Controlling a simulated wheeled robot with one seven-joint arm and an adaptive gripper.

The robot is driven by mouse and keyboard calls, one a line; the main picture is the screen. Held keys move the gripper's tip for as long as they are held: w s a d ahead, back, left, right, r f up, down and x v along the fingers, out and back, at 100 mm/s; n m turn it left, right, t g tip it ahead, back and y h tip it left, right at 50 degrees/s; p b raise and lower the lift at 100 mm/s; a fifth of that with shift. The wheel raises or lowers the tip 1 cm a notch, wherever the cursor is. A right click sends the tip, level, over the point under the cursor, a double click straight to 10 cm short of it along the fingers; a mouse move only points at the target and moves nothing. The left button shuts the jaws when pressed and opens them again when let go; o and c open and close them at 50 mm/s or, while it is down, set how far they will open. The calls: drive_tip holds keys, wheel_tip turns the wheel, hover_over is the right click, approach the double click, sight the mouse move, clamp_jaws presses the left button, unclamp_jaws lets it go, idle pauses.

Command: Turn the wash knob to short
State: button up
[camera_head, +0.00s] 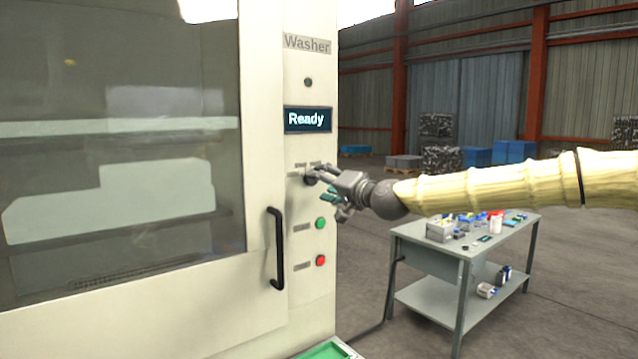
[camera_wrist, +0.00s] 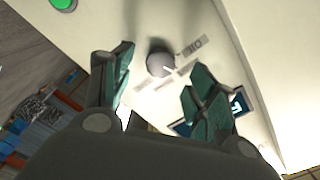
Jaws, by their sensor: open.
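The washer (camera_head: 262,290) is a cream machine with a dark window and a "Ready" display (camera_head: 308,119). Its wash knob (camera_wrist: 160,64) is a small round grey knob, with a pale pointer mark towards the label strip beside it. In the head view the knob (camera_head: 309,181) is partly hidden by my gripper (camera_head: 325,190). In the wrist view my gripper (camera_wrist: 162,62) is open, with one teal-padded finger on either side of the knob. Whether a finger touches it I cannot tell. The small labels (camera_wrist: 194,46) are too blurred and turned to read surely.
Below the knob are a green button (camera_head: 320,223) and a red button (camera_head: 320,260). A black door handle (camera_head: 277,248) stands out to their left. A grey workbench (camera_head: 420,250) with several small items stands at the right, behind my arm.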

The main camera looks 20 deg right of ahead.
drive_tip(key=v, duration=0.8)
drive_tip(key=shift+s+d, duration=0.1)
drive_tip(key=shift+s, duration=0.05)
idle(0.4)
